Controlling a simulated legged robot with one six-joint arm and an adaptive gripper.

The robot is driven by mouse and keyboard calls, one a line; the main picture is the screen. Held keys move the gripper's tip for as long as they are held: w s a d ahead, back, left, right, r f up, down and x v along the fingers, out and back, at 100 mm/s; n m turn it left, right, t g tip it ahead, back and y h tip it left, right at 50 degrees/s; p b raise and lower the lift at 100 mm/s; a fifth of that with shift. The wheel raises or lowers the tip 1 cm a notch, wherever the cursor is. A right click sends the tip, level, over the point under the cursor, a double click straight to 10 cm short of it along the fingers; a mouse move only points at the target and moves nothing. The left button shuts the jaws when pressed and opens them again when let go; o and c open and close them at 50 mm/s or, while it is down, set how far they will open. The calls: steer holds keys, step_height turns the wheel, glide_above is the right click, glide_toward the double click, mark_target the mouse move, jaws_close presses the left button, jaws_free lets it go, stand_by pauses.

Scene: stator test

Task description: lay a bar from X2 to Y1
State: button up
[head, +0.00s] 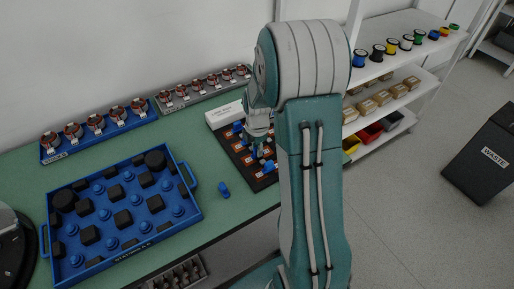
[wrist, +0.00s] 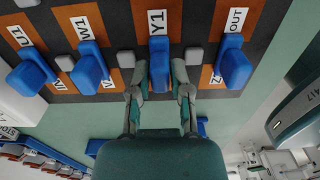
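The terminal board (head: 235,148) is dark with orange patches and stands on the green bench, partly hidden by my arm. In the wrist view, several blue pieces stand on it near labels U1, W1, Y1 (wrist: 157,22) and OUT. My gripper (wrist: 160,80) has one finger on each side of the blue piece (wrist: 159,56) at Y1, and both fingers look to be against it. In the head view my gripper (head: 257,150) is low over the board. I cannot make out an X2 label; some labels are cut off or covered.
A blue tray (head: 190,208) with black and blue parts lies at the left. A white box (head: 222,115) and racks of copper-coloured parts (head: 97,124) stand behind. Shelves (head: 405,22) are at the right.

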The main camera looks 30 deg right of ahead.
steer(key=shift+o, duration=1.2)
step_height(320, 180, up, 12)
steer(key=shift+f, duration=0.1)
